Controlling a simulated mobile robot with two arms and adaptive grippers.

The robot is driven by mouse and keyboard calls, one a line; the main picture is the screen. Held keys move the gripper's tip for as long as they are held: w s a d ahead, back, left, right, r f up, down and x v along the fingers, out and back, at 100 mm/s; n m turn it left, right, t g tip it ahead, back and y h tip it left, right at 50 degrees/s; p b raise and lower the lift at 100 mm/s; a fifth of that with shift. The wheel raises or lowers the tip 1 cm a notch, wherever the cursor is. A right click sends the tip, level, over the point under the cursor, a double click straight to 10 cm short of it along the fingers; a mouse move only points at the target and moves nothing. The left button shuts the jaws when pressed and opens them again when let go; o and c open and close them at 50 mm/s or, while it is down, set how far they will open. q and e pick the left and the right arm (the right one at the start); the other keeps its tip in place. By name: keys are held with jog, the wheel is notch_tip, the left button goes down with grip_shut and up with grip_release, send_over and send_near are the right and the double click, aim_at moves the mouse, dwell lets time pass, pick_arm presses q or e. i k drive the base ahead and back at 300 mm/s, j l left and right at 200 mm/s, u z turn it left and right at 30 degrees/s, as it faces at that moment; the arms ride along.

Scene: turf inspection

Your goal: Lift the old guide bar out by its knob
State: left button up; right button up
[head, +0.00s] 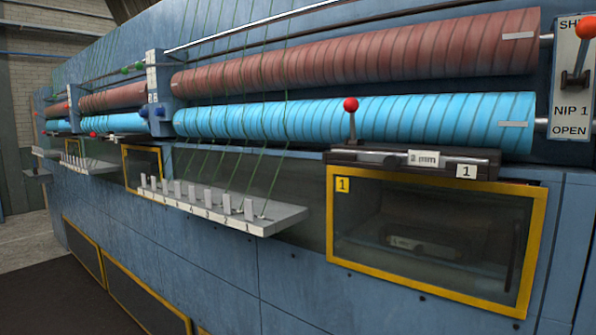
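A dark guide bar (390,158) lies along the top of the yellow-framed window at the right, just below the blue roller. A short post stands up from its left part and carries a round red knob (351,104). The bar bears a white millimetre label, its figure hard to read, and a label "1". The knob stands in front of the blue roller. Neither of my grippers is in view, and nothing is holding the knob.
The blue roller (350,117) and red-brown roller (350,57) run close behind the knob. A shelf (285,220) with numbered upright pieces juts out at left, with green yarns above. The yellow-framed window (430,287) is below; a nip lever (582,50) is far right.

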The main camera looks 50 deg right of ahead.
aim_at(391, 161)
jog(key=z, duration=2.15)
jog(key=i+l, duration=0.35)
jog(key=i, duration=0.1)
